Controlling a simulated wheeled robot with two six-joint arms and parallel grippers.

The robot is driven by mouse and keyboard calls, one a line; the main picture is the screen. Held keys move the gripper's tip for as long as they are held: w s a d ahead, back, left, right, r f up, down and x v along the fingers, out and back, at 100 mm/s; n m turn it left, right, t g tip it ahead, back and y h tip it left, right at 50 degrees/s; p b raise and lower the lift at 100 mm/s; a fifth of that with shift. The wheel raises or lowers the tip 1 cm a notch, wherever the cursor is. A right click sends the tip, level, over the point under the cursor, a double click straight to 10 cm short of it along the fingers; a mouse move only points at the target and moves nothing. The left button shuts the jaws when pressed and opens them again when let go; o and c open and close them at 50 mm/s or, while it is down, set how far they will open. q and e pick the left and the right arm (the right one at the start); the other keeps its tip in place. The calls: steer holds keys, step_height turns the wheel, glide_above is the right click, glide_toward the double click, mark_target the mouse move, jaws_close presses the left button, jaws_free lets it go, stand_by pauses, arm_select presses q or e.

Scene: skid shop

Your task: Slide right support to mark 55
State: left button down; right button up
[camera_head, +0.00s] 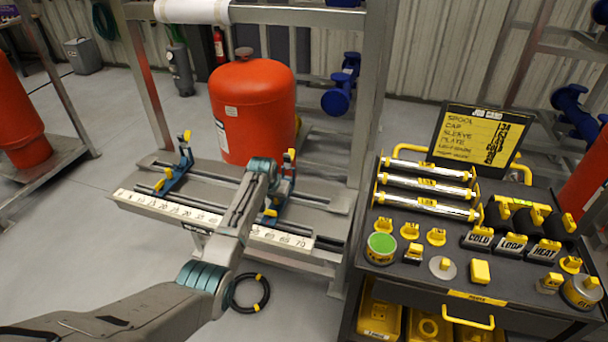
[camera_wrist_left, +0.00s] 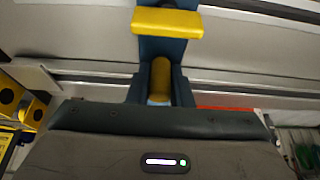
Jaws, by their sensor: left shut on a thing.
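The right support (camera_head: 288,185) is a blue bracket with yellow tips on the rail of the skid in the head view. It stands behind my left wrist, which hides part of it. My left gripper (camera_head: 268,201) is at its front side, shut on its yellow knob (camera_wrist_left: 160,80); the fingertips are hardly visible. The wrist view shows the blue upright and a yellow pad (camera_wrist_left: 166,22) beyond the knob. The white scale (camera_head: 165,207) runs along the front rail; my arm covers its middle marks, so the support's reading cannot be told. My right gripper is not in view.
The left support (camera_head: 178,172) stands farther left on the rails. An orange tank (camera_head: 252,108) is behind them. A metal upright (camera_head: 371,100) stands right of the rails, beside a dark cart (camera_head: 455,308) full of yellow-handled parts. A black ring (camera_head: 250,293) lies on the floor.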

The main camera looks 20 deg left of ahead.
arm_select(q)
steer(key=shift+a, duration=0.15)
steer(key=shift+a+r, duration=0.1)
steer(key=shift+a, duration=0.1)
steer(key=shift+w+a, duration=0.1)
steer(key=shift+a, duration=1.2)
steer(key=c, duration=1.3)
jaws_free()
step_height(320, 180, up, 7)
steer(key=p, duration=0.7)
steer(key=shift+d, duration=0.1)
